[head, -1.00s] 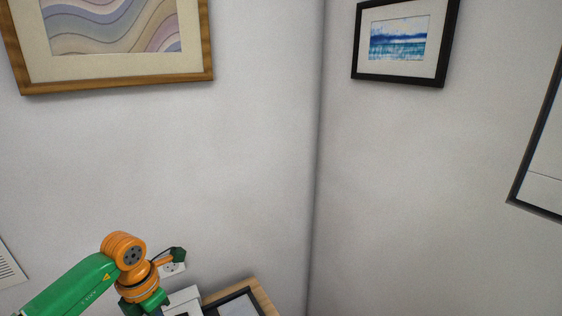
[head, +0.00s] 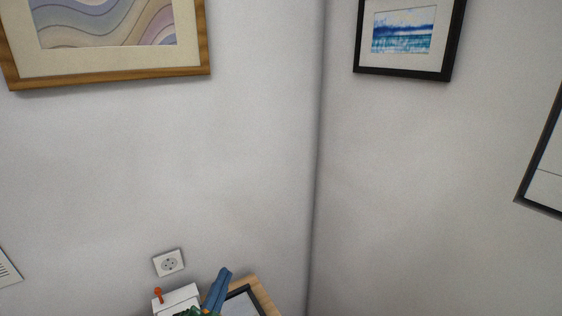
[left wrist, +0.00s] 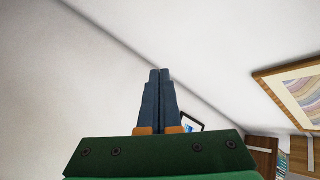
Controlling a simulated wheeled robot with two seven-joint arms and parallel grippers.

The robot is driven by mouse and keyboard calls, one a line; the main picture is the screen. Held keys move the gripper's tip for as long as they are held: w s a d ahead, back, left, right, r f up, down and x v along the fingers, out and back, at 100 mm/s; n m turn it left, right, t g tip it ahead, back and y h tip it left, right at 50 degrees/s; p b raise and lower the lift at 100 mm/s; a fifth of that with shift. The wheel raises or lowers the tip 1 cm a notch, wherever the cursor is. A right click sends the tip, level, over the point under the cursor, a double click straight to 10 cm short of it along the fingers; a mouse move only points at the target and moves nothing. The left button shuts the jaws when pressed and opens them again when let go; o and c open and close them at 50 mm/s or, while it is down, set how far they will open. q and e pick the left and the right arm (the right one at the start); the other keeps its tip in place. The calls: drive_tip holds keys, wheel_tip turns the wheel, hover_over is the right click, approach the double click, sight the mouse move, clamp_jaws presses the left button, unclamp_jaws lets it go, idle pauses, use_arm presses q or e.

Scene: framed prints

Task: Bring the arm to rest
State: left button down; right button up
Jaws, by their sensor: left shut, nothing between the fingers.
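My left gripper (head: 224,272) shows at the bottom of the head view, with its blue fingers pointing up in front of a small table. In the left wrist view the two blue fingers (left wrist: 160,73) lie side by side, shut and empty. The fingers look clear of the wall. Most of my left arm is out of the head view. My right gripper is in neither view.
A table corner (head: 262,292) with a dark-framed item and a white box (head: 178,299) lies at the bottom. A socket (head: 168,263) is on the wall. A wood-framed print (head: 110,72) and a black-framed seascape (head: 404,40) hang above. The wall between is bare.

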use_arm(q)
drive_tip(key=s+a+f+n+g+y, duration=0.25)
drive_tip(key=s+f+n+g, duration=0.2)
drive_tip(key=f, duration=0.25)
drive_tip(key=s+a+f+n+g+y, duration=0.1)
drive_tip(key=s+a+f+n+g, duration=0.25)
drive_tip(key=s+f, duration=0.3)
drive_tip(key=s+f+n+g+h, duration=0.1)
drive_tip(key=s+f+g, duration=0.55)
drive_tip(key=s, duration=0.65)
wheel_tip(320, 180, down, 21)
drive_tip(key=s+b, duration=0.1)
drive_tip(key=b, duration=0.4)
drive_tip(key=s+a+f+g+b, duration=0.1)
drive_tip(key=s+f+b, duration=0.4)
drive_tip(key=s+f, duration=0.8)
wheel_tip(320, 180, down, 2)
drive_tip(key=shift+a+f+g, duration=0.25)
drive_tip(key=shift+a+g, duration=0.05)
drive_tip(key=shift+g, duration=0.35)
